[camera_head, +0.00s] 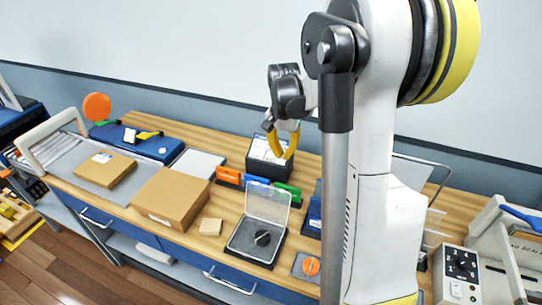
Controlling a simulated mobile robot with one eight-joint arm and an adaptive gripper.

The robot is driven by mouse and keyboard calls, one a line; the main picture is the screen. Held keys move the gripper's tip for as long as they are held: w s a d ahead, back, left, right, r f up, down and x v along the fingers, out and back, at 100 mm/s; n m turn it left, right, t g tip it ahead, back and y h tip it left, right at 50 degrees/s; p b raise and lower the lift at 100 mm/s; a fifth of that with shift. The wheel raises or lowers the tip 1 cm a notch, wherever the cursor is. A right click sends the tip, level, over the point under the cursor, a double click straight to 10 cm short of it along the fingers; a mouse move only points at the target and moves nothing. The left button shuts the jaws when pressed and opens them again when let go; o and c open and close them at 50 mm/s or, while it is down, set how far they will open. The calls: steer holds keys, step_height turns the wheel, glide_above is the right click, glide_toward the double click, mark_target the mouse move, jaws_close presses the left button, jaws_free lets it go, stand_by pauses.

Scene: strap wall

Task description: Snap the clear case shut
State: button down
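The clear case (259,233) stands open on a dark mat on the wooden bench, its transparent lid raised upright at the back. A small dark round object lies inside its base. My gripper (281,150) is above and behind the case, in front of a dark box, with yellow-orange fingers pointing down. The fingers look parted, with nothing seen between them. It is well clear of the lid.
A brown cardboard box (172,198) and a small tan block (211,227) are left of the case. Orange, blue and green pieces (258,181) stand behind it. A control box (460,275) stands far right.

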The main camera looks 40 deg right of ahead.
step_height(320, 180, down, 10)
steer(key=b, duration=0.2)
steer(key=a, duration=0.1)
steer(key=s+a+r, duration=0.1)
steer(key=a, duration=0.1)
steer(key=shift+s+r, duration=0.25)
steer(key=shift+s, duration=0.1)
steer(key=shift+a, duration=0.1)
